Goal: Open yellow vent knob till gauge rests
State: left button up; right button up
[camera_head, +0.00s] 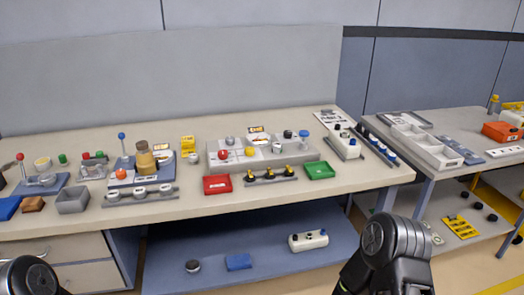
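A small yellow knob (250,152) sits on a light grey block unit (212,166) near the middle of the long workbench. A red knob (223,154) is just left of it on the same unit, and dark and blue-topped parts stand at the unit's right end. A round whitish part (277,149) to the right of the yellow knob may be a gauge; its face is too small to read. Neither gripper shows. Only dark links of my arms appear, at the bottom left corner and bottom right, well apart from the bench things.
In front of the unit are a red tray (217,185), a rack with yellow-black pieces (283,175) and a green tray (320,170). A blue station with a tan cylinder (145,160) stands left. A second table (490,172) stands right. The bench's front strip is mostly clear.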

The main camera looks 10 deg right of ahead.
aim_at(250, 152)
jog(key=i, duration=0.4)
jog(key=z, duration=1.1)
